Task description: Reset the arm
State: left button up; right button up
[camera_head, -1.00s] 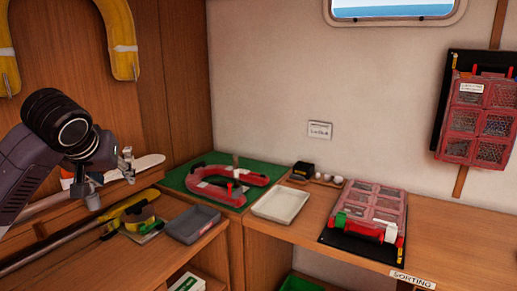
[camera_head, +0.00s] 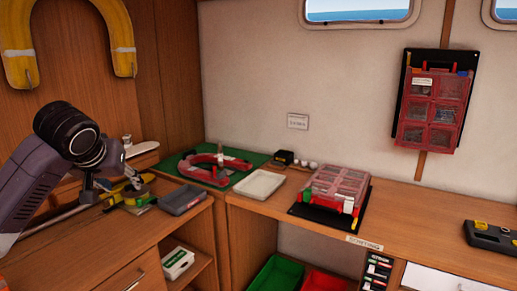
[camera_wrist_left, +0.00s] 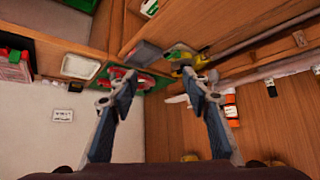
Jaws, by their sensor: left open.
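My left gripper (camera_head: 112,185) comes in from the left in the head view, its arm purple-grey with a black wrist. In the left wrist view its two blue-grey fingers (camera_wrist_left: 160,97) are spread wide, with nothing between them. In the head view it overlaps a yellow and black item (camera_head: 135,197) on the left bench; I cannot tell the gap. My right gripper is in neither view.
A grey tray (camera_head: 182,200) lies on the left bench. A white tray (camera_head: 259,184) and a red compartment case (camera_head: 338,184) stand on the long counter. Counter right of the case is clear up to a yellow-black device (camera_head: 490,236).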

pick_arm(q)
jog(key=w+d+f+g+h, duration=0.1)
jog(key=w+f, duration=0.2)
jog(key=f, duration=1.2)
jog(key=w+f+g, duration=0.1)
jog(key=w+f, duration=0.3)
jog(key=f, duration=1)
jog(key=s+f+m+g, duration=0.1)
jog(key=s+f, duration=0.4)
jog(key=f, duration=0.7)
jog(key=s+f, duration=0.4)
jog(key=f, duration=0.9)
jog(key=s+d+f+m+g, duration=0.2)
jog(key=s+d+f, duration=0.1)
jog(key=s+f, duration=1.9)
jog(key=s+d+f+g, duration=0.1)
jog(key=s+f, duration=0.2)
jog(key=s, duration=0.8)
jog(key=s+d+f+m+g, duration=0.1)
jog(key=s+d+f, duration=0.1)
jog(key=s, duration=0.8)
jog(key=s+d+f+h, duration=0.1)
jog(key=s+f, duration=0.3)
jog(key=s, duration=0.7)
jog(key=shift+s+d+m+g, duration=0.35)
jog(key=shift+d+m+g, duration=0.05)
jog(key=shift+d, duration=0.3)
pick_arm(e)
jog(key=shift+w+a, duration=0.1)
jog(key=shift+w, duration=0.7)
